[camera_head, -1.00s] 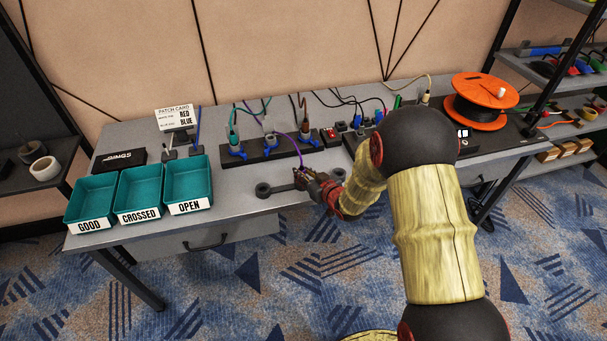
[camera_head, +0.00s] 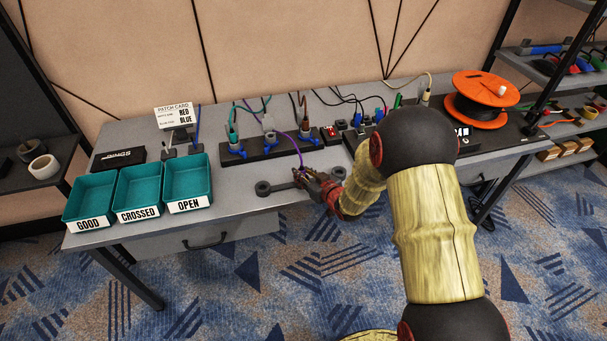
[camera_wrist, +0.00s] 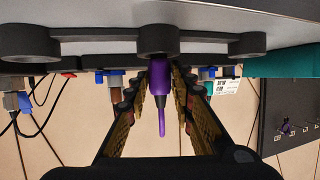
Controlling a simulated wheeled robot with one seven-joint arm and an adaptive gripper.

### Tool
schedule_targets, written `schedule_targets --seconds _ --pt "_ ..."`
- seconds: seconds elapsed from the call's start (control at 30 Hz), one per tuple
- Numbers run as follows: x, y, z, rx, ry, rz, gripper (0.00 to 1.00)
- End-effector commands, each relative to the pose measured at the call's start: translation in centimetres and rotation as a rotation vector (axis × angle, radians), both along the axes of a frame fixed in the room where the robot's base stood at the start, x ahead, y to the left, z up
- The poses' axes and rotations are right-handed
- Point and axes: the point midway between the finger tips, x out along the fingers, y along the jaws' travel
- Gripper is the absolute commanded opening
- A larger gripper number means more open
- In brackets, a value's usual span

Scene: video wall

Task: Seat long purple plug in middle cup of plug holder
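The plug holder (camera_head: 283,187) is a dark bar with round cups near the table's front edge; the wrist view shows its three cups and grey bar (camera_wrist: 100,42) upside down. The long purple plug (camera_wrist: 160,75) has its head end at the middle cup (camera_wrist: 158,40), in line with it. How deep it sits is hidden. My gripper (camera_wrist: 161,78) has one finger on each side of the plug, with the fingertips close against its body.
Teal bins (camera_head: 139,192) labelled GOOD, CROSSED and OPEN stand at the left. A black rack (camera_head: 267,150) with several corded plugs lies behind the holder. An orange cable reel (camera_head: 480,85) stands at the back right. Bare table lies between bins and holder.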

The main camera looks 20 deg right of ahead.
Motion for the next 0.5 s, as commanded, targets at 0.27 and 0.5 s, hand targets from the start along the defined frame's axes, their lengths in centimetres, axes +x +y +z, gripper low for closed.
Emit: schedule_targets --seconds 0.27,0.5 --pt "0.00 0.00 -0.01 0.000 0.000 0.000 0.41" --pt "-0.03 0.00 -0.03 0.000 0.001 0.000 0.41"
